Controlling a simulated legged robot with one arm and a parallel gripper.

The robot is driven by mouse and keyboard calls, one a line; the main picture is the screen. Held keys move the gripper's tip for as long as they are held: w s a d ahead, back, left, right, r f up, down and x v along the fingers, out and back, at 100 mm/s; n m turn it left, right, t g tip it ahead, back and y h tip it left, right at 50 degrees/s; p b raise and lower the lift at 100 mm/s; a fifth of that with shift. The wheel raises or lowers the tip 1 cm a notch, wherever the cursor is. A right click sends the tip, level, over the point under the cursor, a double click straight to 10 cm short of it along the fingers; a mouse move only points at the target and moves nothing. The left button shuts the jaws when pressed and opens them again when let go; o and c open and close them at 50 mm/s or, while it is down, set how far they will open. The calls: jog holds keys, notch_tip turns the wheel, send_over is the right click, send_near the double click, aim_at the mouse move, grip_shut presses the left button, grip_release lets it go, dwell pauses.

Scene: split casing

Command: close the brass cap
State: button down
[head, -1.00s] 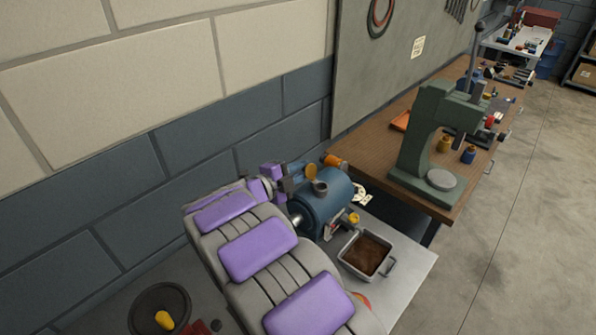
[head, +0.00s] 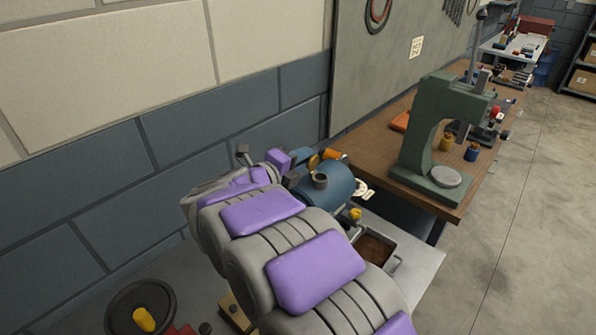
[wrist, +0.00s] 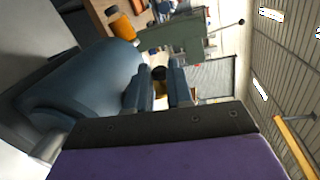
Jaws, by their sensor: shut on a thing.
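The blue casing (head: 338,184) lies on the grey bench beyond my arm, with a short grey open neck (head: 320,180) on top. The brass cap (head: 313,162) stands raised beside the neck, off its mouth. My gripper (head: 303,167) is at the cap, its fingers closed on it; the contact is small and partly hidden in the head view. In the wrist view, my gripper (wrist: 160,80) shows two blue-grey fingers close together with a small dark and brassy piece between them. The casing (wrist: 90,85) fills the left there.
An orange bottle (head: 330,155) stands behind the casing. A metal tray (head: 392,262) with brown contents is at its right, partly behind my arm. A green press (head: 425,135) stands on the wooden bench (head: 370,150). The wall is close on the left.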

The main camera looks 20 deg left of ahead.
jog(key=m, duration=0.1)
jog(key=d+m, duration=0.1)
jog(key=m, duration=0.1)
jog(key=shift+s+d+f+y+b, duration=0.15)
jog(key=shift+s+y+b, duration=0.15)
jog(key=shift+s+y, duration=0.1)
jog(key=m, duration=0.1)
jog(key=d+m, duration=0.1)
jog(key=m, duration=0.1)
jog(key=d+m+t, duration=0.1)
jog(key=m, duration=0.1)
jog(key=shift+s+f+y, duration=0.25)
jog(key=shift+s+y, duration=0.05)
jog(key=shift+s, duration=0.1)
jog(key=m, duration=0.2)
jog(key=d+f+m+t, duration=0.1)
jog(key=m, duration=0.1)
jog(key=shift+s, duration=0.25)
jog(key=shift+d+f+m+t, duration=0.1)
jog(key=shift+d+m+t, duration=0.05)
jog(key=shift+m, duration=0.6)
jog(key=shift+d+f+m+t, duration=0.1)
jog(key=shift+m+t, duration=0.05)
jog(key=shift+m, duration=0.6)
jog(key=c, duration=1)
grip_release()
jog(key=shift+a, duration=0.15)
